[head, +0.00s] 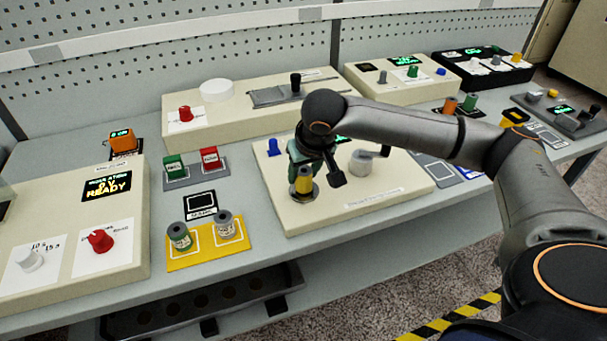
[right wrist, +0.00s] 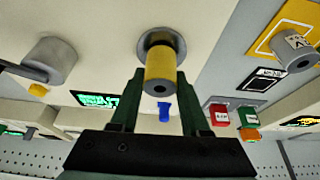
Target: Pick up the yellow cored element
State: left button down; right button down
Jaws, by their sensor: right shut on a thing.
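The yellow cored element (head: 303,185) stands upright on a round grey metal base (head: 313,195) at the left part of a cream panel. In the right wrist view the yellow element (right wrist: 160,70) shows its dark core hole, with the grey base (right wrist: 147,40) beyond it. I cannot tell whether it touches that base. My right gripper (head: 302,171) comes from above and is shut on the yellow element, with one green finger on each side of it (right wrist: 157,92). My left gripper is not in view.
A grey cylinder with a crank (head: 362,162) and a blue knob (head: 273,147) share the cream panel (head: 350,207). Two labelled spools stand on a yellow mat (head: 207,257) to the left. Red and green buttons sit behind them. Control boxes line the bench's back.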

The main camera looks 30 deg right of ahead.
notch_tip(320, 180, up, 2)
jog(key=shift+w+r, duration=0.1)
jog(key=shift+r, duration=0.05)
jog(key=s+d+r, duration=0.2)
jog(key=s+r, duration=0.8)
jog(key=s, duration=0.4)
jog(key=shift+d, duration=0.4)
